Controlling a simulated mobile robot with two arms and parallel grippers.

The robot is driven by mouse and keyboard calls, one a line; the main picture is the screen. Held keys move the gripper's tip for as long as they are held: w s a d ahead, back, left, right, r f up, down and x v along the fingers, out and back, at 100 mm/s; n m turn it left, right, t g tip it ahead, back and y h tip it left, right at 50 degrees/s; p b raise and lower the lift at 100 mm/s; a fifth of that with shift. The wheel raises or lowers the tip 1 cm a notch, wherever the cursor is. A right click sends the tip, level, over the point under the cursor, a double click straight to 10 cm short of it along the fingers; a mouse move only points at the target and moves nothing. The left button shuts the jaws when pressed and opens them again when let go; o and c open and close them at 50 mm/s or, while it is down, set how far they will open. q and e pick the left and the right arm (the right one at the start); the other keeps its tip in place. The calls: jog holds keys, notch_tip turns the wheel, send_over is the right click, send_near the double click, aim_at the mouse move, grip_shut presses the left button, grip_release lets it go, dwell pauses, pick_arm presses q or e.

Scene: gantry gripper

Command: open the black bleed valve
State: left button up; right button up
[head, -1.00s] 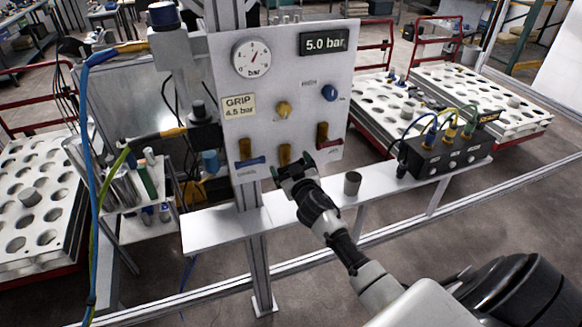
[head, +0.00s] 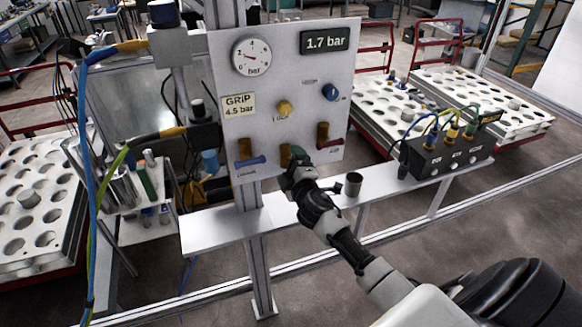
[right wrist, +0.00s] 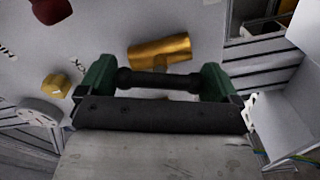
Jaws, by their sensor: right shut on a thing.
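The upright grey panel (head: 228,60) carries a row of brass valves along its lower edge. The black bleed valve is the middle one; its brass body (head: 285,154) shows just above my right gripper (head: 299,168). In the right wrist view, the black handle (right wrist: 157,82) spans between the green fingers of my right gripper, in front of the brass body (right wrist: 160,52). The gripper is shut on this handle. In the head view the gripper hides the handle. The display (head: 325,40) reads 1.7 bar. My left gripper is not in view.
A blue-handled valve (head: 250,162) is left of the bleed valve and a red-handled one (head: 328,142) is right. A yellow knob (head: 284,108) is above. A black box (head: 440,156) stands farther right.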

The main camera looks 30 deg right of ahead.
jog(key=shift+n, duration=2.1)
jog(key=o, duration=0.6)
jog(key=shift+c, duration=0.2)
jog(key=shift+s, duration=0.1)
jog(key=b+v, duration=0.2)
jog(key=v, duration=0.8)
jog(key=shift+s+a, duration=0.2)
jog(key=shift+s, duration=0.1)
